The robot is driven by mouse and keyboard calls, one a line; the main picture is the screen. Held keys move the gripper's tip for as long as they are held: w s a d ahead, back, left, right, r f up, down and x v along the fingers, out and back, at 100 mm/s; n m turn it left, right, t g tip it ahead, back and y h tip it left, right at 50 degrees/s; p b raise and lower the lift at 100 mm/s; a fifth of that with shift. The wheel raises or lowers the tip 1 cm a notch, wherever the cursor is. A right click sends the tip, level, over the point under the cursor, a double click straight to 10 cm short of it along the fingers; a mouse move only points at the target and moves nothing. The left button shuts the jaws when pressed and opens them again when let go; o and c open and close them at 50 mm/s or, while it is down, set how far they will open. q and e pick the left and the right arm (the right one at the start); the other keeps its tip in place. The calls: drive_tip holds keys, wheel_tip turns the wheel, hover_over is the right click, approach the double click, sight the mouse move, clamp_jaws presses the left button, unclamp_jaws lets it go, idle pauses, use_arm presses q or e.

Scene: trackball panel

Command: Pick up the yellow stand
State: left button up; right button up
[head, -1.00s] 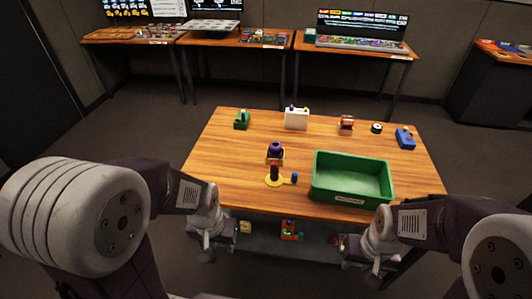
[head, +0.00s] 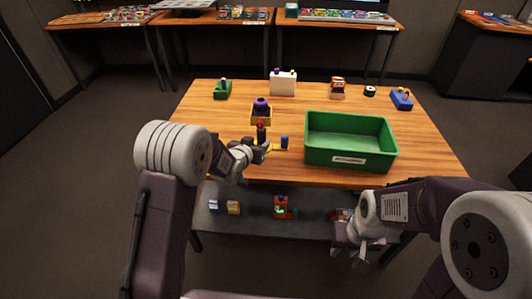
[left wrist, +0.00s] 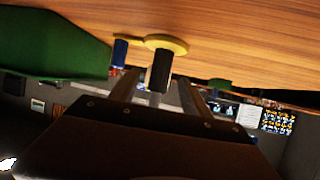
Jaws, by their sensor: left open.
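The yellow stand (head: 275,147) is on the wooden table, left of the green bin. It has a round yellow base, a dark upright post with a red top, and a blue peg on its right. My left gripper (head: 260,152) is at the stand, partly covering its base. In the left wrist view, which looks upside down, the stand's yellow base (left wrist: 172,43) and dark post show between the open fingers of my left gripper (left wrist: 160,82); I cannot tell whether they touch. My right gripper (head: 362,254) hangs low in front of the table, too small to judge its fingers.
The green bin (head: 350,128) stands right of the stand. A yellow and purple object (head: 261,110) is just behind the stand. Green, white, red and blue items line the table's back. A lower shelf (head: 250,222) holds several small things.

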sight(264, 133)
use_arm(q)
drive_tip(key=shift+w, duration=0.45)
drive_tip(key=x, duration=0.8)
drive_tip(key=shift+w+d, duration=0.1)
drive_tip(key=shift+w, duration=0.3)
drive_tip(key=shift+r, duration=0.15)
clamp_jaws()
